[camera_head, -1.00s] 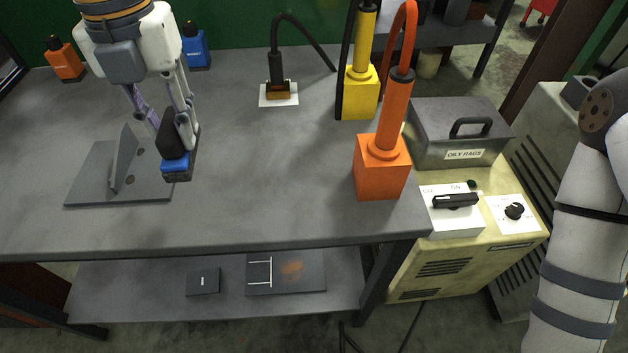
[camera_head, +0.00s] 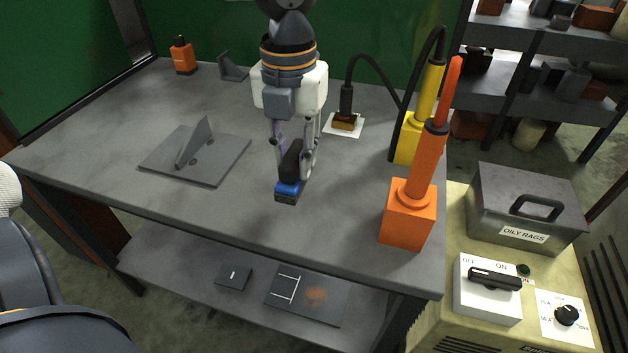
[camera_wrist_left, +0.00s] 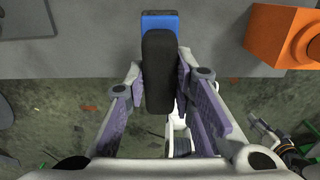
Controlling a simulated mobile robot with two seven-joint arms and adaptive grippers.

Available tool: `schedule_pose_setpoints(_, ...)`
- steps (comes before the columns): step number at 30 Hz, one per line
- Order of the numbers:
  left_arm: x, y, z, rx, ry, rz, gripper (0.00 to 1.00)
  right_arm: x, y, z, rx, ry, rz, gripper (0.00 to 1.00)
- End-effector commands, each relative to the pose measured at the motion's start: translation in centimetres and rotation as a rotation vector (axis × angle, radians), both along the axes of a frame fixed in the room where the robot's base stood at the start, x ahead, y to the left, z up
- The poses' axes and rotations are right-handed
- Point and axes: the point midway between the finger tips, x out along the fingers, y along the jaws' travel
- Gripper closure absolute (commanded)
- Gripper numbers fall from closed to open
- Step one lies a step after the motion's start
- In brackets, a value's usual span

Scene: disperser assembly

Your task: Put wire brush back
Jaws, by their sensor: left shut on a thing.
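My left gripper (camera_head: 294,160) points down and is shut on the wire brush (camera_head: 288,190), which has a black handle and a blue block end. The brush hangs over the front part of the workbench (camera_head: 345,215), right of the welded bracket plate. In the left wrist view the wire brush (camera_wrist_left: 159,70) sits between the fingers, with its blue end over the bench edge. Its bristles are hard to make out.
The bracket plate (camera_head: 180,168) lies on the left. An orange holder (camera_head: 410,215) and a yellow holder (camera_head: 410,140) stand on the right. A black-hosed tool (camera_head: 346,110) stands behind. The lower shelf holds a small dark plate (camera_head: 233,277) and a marked plate (camera_head: 325,305).

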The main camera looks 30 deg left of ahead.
Motion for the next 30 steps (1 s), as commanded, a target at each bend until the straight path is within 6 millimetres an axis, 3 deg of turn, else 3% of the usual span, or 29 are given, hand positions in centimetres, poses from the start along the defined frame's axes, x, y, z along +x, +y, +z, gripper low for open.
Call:
schedule_pose_setpoints(3,2.0,-0.1,-2.9,0.002,0.007,0.001,1.0,0.0,0.0,-0.1,0.0,0.002,0.0,0.6)
schedule_pose_setpoints(6,3.3,-0.2,-4.4,0.001,0.005,-0.001,1.0,-0.3,0.0,-0.3,0.0,0.013,0.0,0.6)
schedule_pose_setpoints(11,4.4,-0.2,-6.0,0.0,0.009,0.0,1.0,-1.1,0.0,-1.0,0.0,0.041,0.0,0.6)
schedule_pose_setpoints(15,4.4,-0.2,-8.5,0.0,0.007,-0.002,1.0,-1.3,0.0,-1.2,0.0,0.048,0.0,0.6)
schedule_pose_setpoints(26,4.5,-0.2,-9.0,0.0,0.0,0.0,1.0,-1.2,0.0,-1.1,0.0,0.044,0.0,0.6)
schedule_pose_setpoints(27,4.5,-0.2,-9.0,0.0,0.0,0.0,0.7,-1.2,0.0,-1.1,0.0,0.044,0.0,0.6)
schedule_pose_setpoints(29,4.5,-0.2,-9.0,0.0,0.0,0.0,0.57,-1.2,0.0,-1.1,0.0,0.044,0.0,0.6)
schedule_pose_setpoints(30,4.5,-0.2,-9.0,0.0,0.0,0.0,0.57,-1.2,0.0,-1.1,0.0,0.044,0.0,0.6)
